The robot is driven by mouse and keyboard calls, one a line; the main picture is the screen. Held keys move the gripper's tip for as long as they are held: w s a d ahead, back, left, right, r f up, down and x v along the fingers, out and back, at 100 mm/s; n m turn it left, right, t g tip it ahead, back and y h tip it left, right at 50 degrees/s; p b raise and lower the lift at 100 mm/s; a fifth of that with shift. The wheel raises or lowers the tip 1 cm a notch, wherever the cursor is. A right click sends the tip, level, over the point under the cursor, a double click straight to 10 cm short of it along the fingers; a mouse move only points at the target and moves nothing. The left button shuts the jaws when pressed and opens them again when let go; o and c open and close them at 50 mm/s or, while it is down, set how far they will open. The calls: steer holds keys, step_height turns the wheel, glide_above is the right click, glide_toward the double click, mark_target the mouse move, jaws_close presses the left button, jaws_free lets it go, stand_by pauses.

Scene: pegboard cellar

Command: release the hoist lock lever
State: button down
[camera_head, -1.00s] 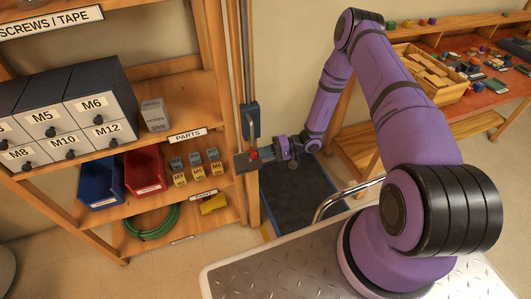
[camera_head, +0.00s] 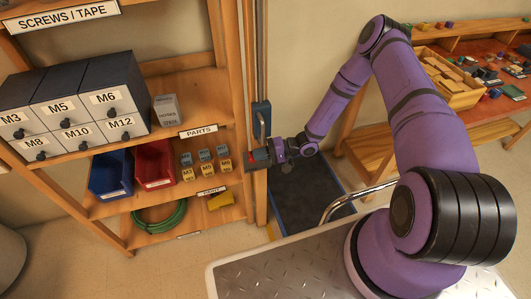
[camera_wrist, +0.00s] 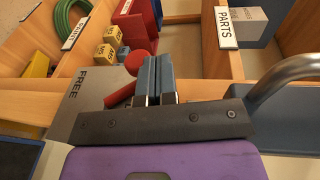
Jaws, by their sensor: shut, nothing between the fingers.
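The hoist lock lever shows in the wrist view as a round red knob (camera_wrist: 136,62) and a red bar (camera_wrist: 121,96) beside my fingers.
A blue housing with a grey handle (camera_head: 261,120) sits on the post just above my gripper. The shelf (camera_head: 190,112) left of it holds bins, drawers and labelled blocks. A dark blue-edged platform (camera_head: 305,195) lies below. A workbench (camera_head: 500,98) stands right.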

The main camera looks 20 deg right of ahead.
mark_target(251, 159)
steer(key=shift+a+f, duration=0.4)
steer(key=shift+a, duration=0.45)
steer(key=shift+a+f, duration=0.35)
steer(key=shift+a, duration=0.45)
steer(key=shift+a+f+g+h, duration=0.15)
steer(key=shift+a+f+h, duration=0.55)
steer(key=shift+f+h, duration=0.35)
steer(key=shift+a+f+g+h, duration=0.15)
steer(key=shift+a+f+h, duration=0.6)
steer(key=shift+h, duration=0.5)
steer(key=shift+f, duration=0.1)
steer(key=shift+d, duration=0.1)
steer(key=s+d, duration=0.2)
steer(key=d, duration=1)
steer(key=shift+s+d+r, duration=0.15)
steer(key=shift+d+r, duration=0.15)
